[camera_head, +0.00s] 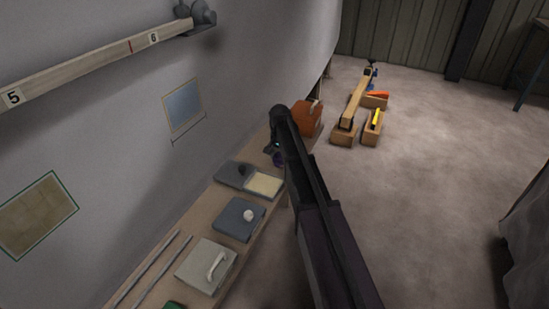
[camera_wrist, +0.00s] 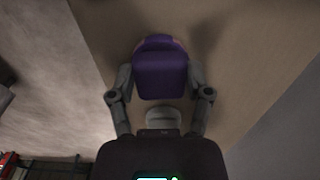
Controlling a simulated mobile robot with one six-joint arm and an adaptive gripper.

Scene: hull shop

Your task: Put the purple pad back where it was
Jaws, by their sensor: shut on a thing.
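The purple pad (camera_wrist: 160,72) sits between the two fingers of my gripper (camera_wrist: 161,84) in the wrist view, and the fingers are shut on its sides. A plain tan surface shows behind it; I cannot tell whether the pad touches it. In the head view my gripper (camera_head: 273,150) is over the far part of the long wooden bench (camera_head: 150,266) along the wall.
Wooden boxes (camera_head: 344,134) stand on the floor beyond.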

